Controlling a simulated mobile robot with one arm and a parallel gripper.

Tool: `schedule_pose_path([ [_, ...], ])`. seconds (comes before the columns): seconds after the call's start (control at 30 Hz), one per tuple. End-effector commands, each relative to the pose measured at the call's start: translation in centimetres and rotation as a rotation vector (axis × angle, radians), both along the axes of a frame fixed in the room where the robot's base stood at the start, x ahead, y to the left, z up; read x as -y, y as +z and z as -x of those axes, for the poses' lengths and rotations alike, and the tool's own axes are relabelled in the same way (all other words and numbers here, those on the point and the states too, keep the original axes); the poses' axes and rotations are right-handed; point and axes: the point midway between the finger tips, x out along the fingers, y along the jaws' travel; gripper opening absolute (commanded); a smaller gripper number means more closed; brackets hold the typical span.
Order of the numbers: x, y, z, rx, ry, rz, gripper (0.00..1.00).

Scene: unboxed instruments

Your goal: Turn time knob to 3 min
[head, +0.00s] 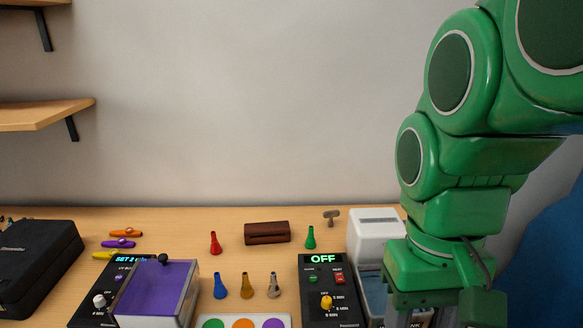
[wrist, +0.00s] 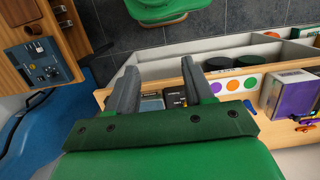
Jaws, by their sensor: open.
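A black control box (head: 328,292) stands at the right of the bench with its display reading OFF. It has a yellow knob (head: 327,302) with small markings around it, a green button and a red switch. Another black box (head: 97,300) at the left has a display starting "SET 2" and a pale knob (head: 99,300). The knob markings are too small to read surely. My gripper (wrist: 160,72) is open and empty in the wrist view. In the head view it hangs at the lower right, right of the OFF box, apart from both knobs. The OFF box shows partly behind my gripper in the wrist view (wrist: 177,98).
A purple-topped clear box (head: 157,290) stands beside the left control box. A white container (head: 376,238) stands right of the OFF box. A black case (head: 38,262) is at far left.

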Motion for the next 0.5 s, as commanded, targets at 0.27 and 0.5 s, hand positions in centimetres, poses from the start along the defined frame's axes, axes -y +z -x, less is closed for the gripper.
schedule_pose_path([
  [0.27, -0.1, 2.5, -1.6, 0.006, 0.037, -0.003, 0.52],
  [0.5, -0.5, 3.0, -5.6, 0.033, 0.133, -0.01, 0.52],
])
